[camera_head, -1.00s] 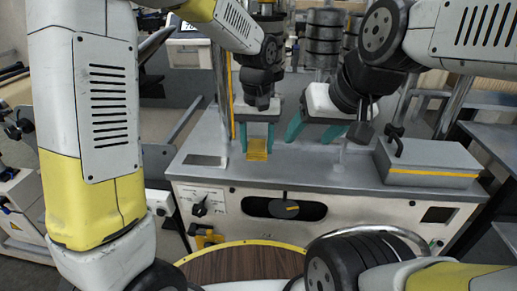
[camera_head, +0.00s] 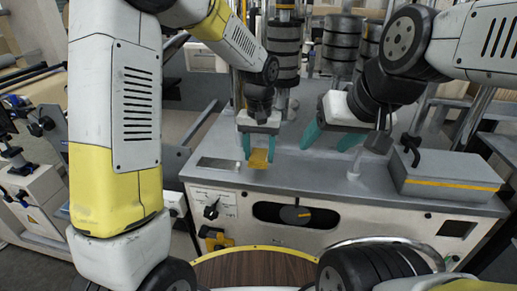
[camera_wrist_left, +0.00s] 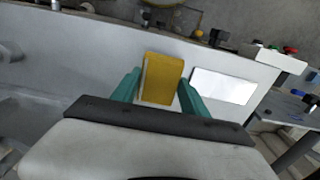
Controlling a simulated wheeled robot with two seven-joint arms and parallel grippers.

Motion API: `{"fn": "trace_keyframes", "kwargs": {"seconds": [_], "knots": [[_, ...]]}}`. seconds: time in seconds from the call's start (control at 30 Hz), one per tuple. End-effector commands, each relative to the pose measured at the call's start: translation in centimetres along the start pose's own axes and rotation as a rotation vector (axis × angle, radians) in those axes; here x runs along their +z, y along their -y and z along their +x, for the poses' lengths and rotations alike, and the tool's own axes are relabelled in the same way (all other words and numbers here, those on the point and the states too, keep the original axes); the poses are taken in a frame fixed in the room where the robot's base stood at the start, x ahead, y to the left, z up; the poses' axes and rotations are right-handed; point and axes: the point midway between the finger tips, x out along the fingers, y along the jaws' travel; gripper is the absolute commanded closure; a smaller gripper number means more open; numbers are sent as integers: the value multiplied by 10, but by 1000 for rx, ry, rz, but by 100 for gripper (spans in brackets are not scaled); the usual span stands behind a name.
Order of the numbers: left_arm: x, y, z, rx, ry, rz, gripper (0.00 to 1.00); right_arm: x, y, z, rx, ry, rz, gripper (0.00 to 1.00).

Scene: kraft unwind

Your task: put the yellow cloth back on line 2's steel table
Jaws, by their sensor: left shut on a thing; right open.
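The yellow cloth (camera_head: 259,158) is a small folded piece between the teal fingers of my left gripper (camera_head: 259,147). My left gripper is shut on it, with the cloth's lower part showing past the fingertips. The left wrist view shows the cloth (camera_wrist_left: 162,80) between the two fingers (camera_wrist_left: 158,92). It is over the front left of the grey steel tabletop (camera_head: 300,177); I cannot tell whether it touches the top. My right gripper (camera_head: 331,138) is open and empty above the same top, to the right of the cloth.
A pale plate (camera_head: 220,165) lies on the tabletop left of the cloth. A grey box with a yellow stripe (camera_head: 450,178) and black handle stands at the right. Dark stacked rollers (camera_head: 342,45) stand behind. The front panel has a dial (camera_head: 212,211) and a dark slot. The middle front of the top is clear.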

Motion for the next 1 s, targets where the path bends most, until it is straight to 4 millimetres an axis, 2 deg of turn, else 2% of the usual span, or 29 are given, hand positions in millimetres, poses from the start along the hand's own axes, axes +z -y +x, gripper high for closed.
{"fn": "trace_keyframes", "kwargs": {"seconds": [0.07,0.3,0.5,0.87,0.9,1.0], "knots": [[-11,2,1,0,0,-1,86,0,0,0,0,0,0,36],[-27,5,4,0,1,-2,86,0,0,0,0,0,0,36],[-25,5,35,-1,4,0,86,0,0,0,0,0,0,36],[-25,4,40,0,1,0,86,0,0,0,0,0,0,36],[-25,4,41,0,1,-1,46,0,0,0,0,0,0,36],[-25,4,40,0,1,-1,27,0,0,0,0,0,0,36]]}}
